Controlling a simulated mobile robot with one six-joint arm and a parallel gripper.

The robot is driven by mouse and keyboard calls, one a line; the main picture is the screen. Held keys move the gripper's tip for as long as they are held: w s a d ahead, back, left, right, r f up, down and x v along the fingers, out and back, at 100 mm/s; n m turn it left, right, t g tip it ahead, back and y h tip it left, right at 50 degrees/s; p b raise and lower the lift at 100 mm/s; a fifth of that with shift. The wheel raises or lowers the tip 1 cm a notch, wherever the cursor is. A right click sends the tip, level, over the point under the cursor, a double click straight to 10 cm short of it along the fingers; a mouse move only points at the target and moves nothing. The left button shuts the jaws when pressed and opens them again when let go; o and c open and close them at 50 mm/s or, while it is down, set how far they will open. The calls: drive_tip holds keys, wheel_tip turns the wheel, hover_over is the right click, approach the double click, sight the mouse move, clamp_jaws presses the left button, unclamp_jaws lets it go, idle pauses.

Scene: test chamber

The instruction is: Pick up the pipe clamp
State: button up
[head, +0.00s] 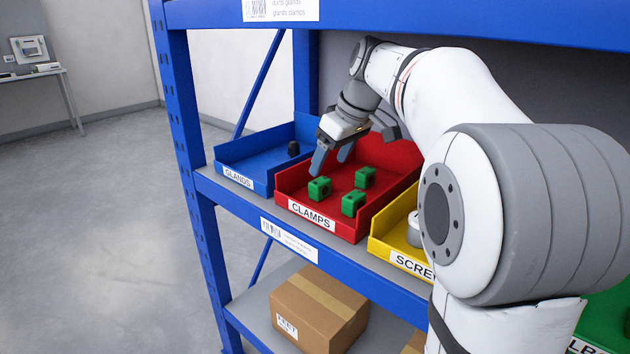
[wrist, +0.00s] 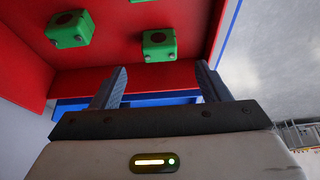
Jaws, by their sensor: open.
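Several green pipe clamps lie in the red bin (head: 343,232) labelled CLAMPS. In the head view one clamp (head: 319,189) is at the front left, one (head: 353,203) at the front right and one (head: 365,178) farther back. The wrist view shows two clamps, one (wrist: 159,44) nearer the middle and one (wrist: 70,28) at the upper left. My gripper (head: 332,160) is open and empty, above the left part of the red bin, above and apart from the clamps. Its two fingers (wrist: 160,90) also show in the wrist view, with nothing between them.
A blue GLANDS bin (head: 262,182) with a dark part (head: 293,148) stands left of the red bin. A yellow bin (head: 385,250) stands to its right. The blue shelf beam (head: 440,20) runs overhead. A cardboard box (head: 318,305) sits on the lower shelf.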

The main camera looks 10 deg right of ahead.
sight(321, 181)
drive_tip(key=b+x, duration=0.1)
drive_tip(key=x, duration=0.2)
drive_tip(key=shift+w+a+f, duration=0.1)
drive_tip(key=shift+a+f, duration=0.05)
drive_tip(key=b+x, duration=0.1)
drive_tip(key=x, duration=0.3)
drive_tip(key=shift+f+b, duration=0.2)
drive_tip(key=shift+b, duration=0.2)
drive_tip(key=shift+c, duration=0.2)
drive_tip(key=c, duration=1)
drive_tip(key=shift+r, duration=0.15)
